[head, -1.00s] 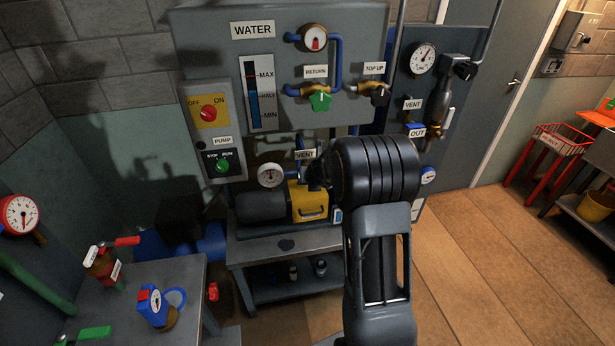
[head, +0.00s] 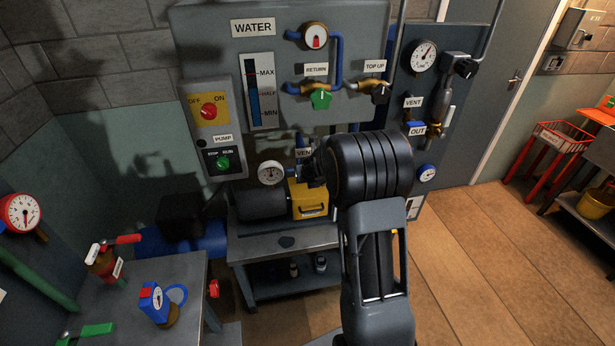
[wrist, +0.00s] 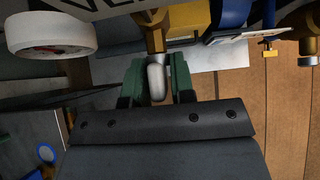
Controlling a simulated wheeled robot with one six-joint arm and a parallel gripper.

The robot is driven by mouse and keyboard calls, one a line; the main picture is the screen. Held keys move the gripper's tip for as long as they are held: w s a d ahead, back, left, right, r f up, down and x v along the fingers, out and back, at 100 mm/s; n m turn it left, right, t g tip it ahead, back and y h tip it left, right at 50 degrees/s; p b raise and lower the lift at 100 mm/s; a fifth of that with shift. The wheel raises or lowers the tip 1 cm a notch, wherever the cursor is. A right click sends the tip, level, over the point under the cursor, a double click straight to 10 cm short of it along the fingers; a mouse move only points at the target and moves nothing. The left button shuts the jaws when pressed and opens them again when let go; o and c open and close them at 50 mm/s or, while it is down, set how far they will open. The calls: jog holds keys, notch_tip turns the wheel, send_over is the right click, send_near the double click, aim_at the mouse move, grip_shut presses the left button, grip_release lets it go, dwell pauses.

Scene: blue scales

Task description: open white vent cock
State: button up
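The white vent cock lever (wrist: 156,82) hangs down from a brass fitting (wrist: 155,38) in the wrist view, in front of the yellow pump body. My gripper (wrist: 157,82) has its two green fingers on either side of the lever, with narrow gaps showing, so it looks open around it. In the head view my wrist hides the lever and most of the gripper. A VENT label (head: 303,153) shows just left of my wrist, above the yellow pump (head: 309,199).
A white round gauge (head: 270,172) is close to the left of the gripper. A blue pipe (wrist: 231,12) and a small brass valve (wrist: 269,50) are close on the right. A second VENT label (head: 413,102) marks the right panel. The floor (head: 480,260) at right is clear.

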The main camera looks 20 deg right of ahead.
jog(key=shift+o, duration=1.1)
jog(key=shift+w+f, duration=0.1)
jog(key=p+v, duration=0.6)
jog(key=v, duration=0.8)
jog(key=shift+a+f, duration=0.1)
